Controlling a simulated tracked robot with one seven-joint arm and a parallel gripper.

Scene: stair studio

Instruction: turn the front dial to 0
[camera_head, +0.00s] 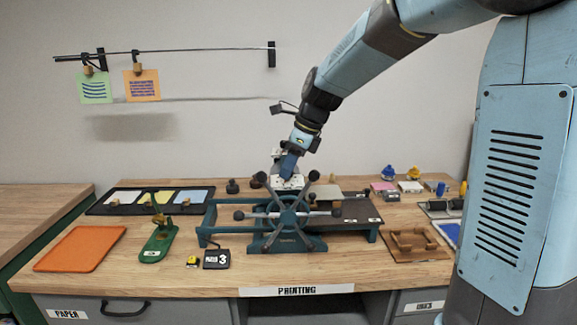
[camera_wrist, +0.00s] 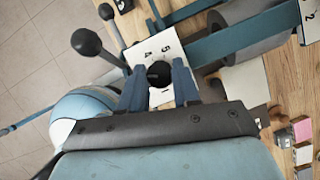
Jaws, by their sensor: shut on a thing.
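A dial with a black round knob (camera_wrist: 159,73) on a white number plate (camera_wrist: 150,48) sits between my fingers in the wrist view. The figures 4 and 5 show on the plate; the rest of it and any pointer are hidden. In the head view the white plate (camera_head: 287,183) is on top of the blue printing press (camera_head: 258,241), behind its spoked wheel (camera_head: 287,216). My gripper (camera_wrist: 158,78) is shut on the knob, one blue finger on each side. In the head view my gripper (camera_head: 289,166) reaches down to the press top.
Another white plate marked 2 (camera_wrist: 309,20) is at the wrist view's right edge. Wheel spokes with black knobs (camera_wrist: 86,42) stick out close beside my gripper. An orange mat (camera_head: 80,249), a green stapler-like tool (camera_head: 158,240) and a black box marked 3 (camera_head: 217,259) lie on the wooden bench.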

